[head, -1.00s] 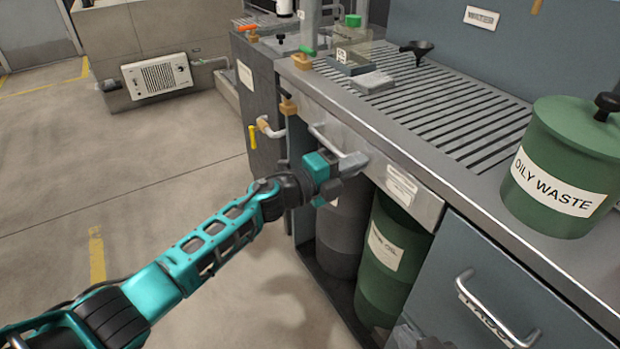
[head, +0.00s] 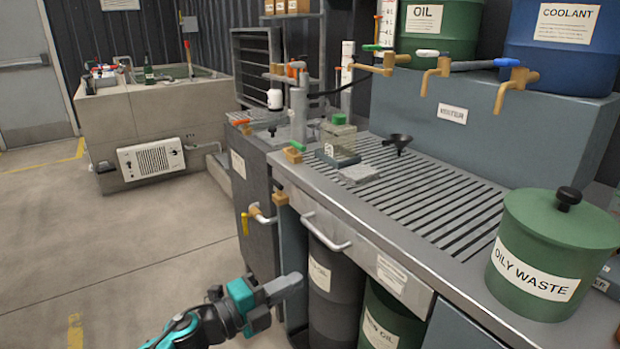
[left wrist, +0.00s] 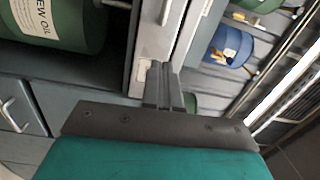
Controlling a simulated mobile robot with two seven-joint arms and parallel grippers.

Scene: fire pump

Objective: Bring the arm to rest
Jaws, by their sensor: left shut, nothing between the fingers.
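My left gripper (head: 284,288) is in the lower middle of the head view, in front of the bench's open lower bay. It is shut and empty, with its fingers together. In the left wrist view its shut fingers (left wrist: 163,88) point at the bench front, beside the drum labelled NEW OIL (left wrist: 62,22). The gripper is below the bench's bar handle (head: 326,232) and appears apart from it. Most of the left arm is cut off by the lower edge of the head view. My right gripper is in neither view.
The slatted bench (head: 450,262) fills the right side. A green OILY WASTE can (head: 545,250) stands on its front right. A black funnel (head: 397,141) sits farther back. Taps and OIL (head: 440,40) and COOLANT (head: 560,50) drums are behind. The floor (head: 90,240) at left is clear.

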